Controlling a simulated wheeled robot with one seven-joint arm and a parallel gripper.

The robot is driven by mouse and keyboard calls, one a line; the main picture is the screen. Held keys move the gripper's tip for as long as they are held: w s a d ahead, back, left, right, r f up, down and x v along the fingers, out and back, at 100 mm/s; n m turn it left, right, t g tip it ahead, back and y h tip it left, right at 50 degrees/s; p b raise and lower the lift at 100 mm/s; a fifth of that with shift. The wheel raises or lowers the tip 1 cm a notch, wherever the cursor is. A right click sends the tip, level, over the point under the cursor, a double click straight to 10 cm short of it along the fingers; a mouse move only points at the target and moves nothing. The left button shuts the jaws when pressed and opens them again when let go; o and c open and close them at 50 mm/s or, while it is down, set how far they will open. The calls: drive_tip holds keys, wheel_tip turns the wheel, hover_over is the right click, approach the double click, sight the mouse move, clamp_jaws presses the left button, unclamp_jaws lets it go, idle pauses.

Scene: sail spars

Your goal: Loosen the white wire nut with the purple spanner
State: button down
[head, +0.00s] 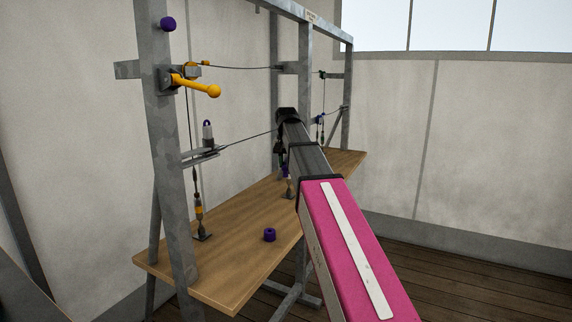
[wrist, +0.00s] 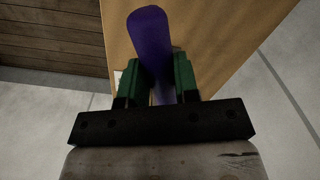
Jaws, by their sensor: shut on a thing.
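In the wrist view, my gripper (wrist: 160,78) has its green fingers shut on the purple spanner (wrist: 150,30). The spanner's rounded purple end sticks out beyond the fingers, and its other end is not clear. In the head view, my arm hides most of the gripper. A small bit of purple (head: 285,170) shows beside the arm, too small to name surely. I cannot make out the white wire nut for sure. Thin wires with fittings hang from the grey frame to the bench, one at the left (head: 197,205) and one partly behind my arm (head: 289,188).
A wooden bench (head: 215,285) stands under the grey metal frame (head: 165,130). A purple ring-like piece (head: 269,235) lies on the bench. An orange lever (head: 195,85) and a purple knob (head: 168,24) stick out from the near post. Open floor (head: 470,270) lies to the right.

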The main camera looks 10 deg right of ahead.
drive_tip(key=shift+w+d, duration=0.2)
drive_tip(key=shift+w, duration=0.45)
drive_tip(key=shift+w+d, duration=0.15)
drive_tip(key=shift+w, duration=0.5)
drive_tip(key=shift+f, duration=0.85)
idle(0.9)
drive_tip(key=d+r+n, duration=0.1)
drive_tip(key=d+n, duration=0.5)
drive_tip(key=shift+r, duration=0.4)
idle(0.7)
idle(0.3)
